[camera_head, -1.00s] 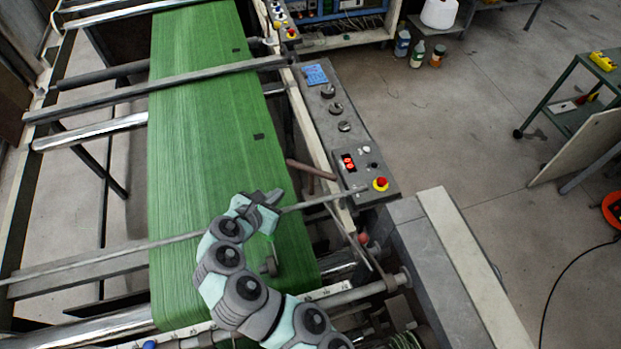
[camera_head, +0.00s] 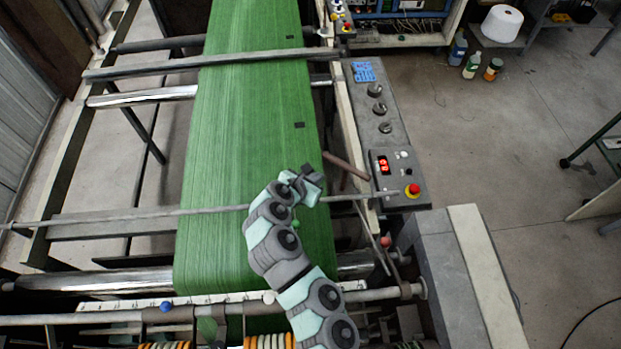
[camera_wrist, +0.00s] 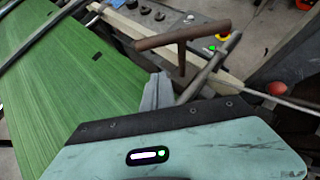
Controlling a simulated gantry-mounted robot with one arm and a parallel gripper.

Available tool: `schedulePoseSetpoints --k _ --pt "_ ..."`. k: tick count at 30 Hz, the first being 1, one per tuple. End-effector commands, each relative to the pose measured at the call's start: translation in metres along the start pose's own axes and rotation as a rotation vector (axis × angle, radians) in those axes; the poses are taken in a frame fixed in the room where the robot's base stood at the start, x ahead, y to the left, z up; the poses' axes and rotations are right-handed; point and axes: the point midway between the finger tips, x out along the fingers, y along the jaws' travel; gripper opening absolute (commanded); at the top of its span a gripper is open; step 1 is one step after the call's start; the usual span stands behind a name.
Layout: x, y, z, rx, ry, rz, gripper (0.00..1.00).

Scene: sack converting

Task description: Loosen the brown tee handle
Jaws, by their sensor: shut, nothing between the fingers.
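The brown tee handle (camera_head: 345,166) stands at the right edge of the green web, beside the control panel. In the wrist view its crossbar and stem (camera_wrist: 181,58) rise just beyond my fingers, with the crossbar slanting up to the right. My gripper (camera_head: 315,180) is above the web's right edge, just left of and below the handle in the head view. In the wrist view my grey fingers (camera_wrist: 157,92) are together and empty, close to the foot of the stem. I cannot tell whether they touch it. The handle's lower end is partly hidden.
A thin metal rod (camera_head: 140,216) crosses the web near my gripper. The control panel (camera_head: 385,130) with knobs and a red emergency button (camera_head: 413,189) lies right of the handle. A red ball knob (camera_wrist: 277,89) is close on the right in the wrist view.

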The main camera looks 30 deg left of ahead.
Motion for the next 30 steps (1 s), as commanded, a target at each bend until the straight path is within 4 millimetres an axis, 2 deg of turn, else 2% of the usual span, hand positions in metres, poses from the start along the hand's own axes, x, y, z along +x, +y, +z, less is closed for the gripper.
schedulePoseSetpoints --k 2,6,12,26,30 --pt "0.01 -0.001 0.0 -0.002 0.001 -0.004 0.0" --pt "0.019 0.001 0.019 0.002 -0.002 0.0 0.0" --pt "0.03 0.0 0.029 0.0 -0.001 0.0 0.0" --pt "0.034 0.0 0.031 -0.001 -0.001 0.0 0.0" --pt "0.04 -0.009 0.035 0.023 -0.001 -0.028 0.0"
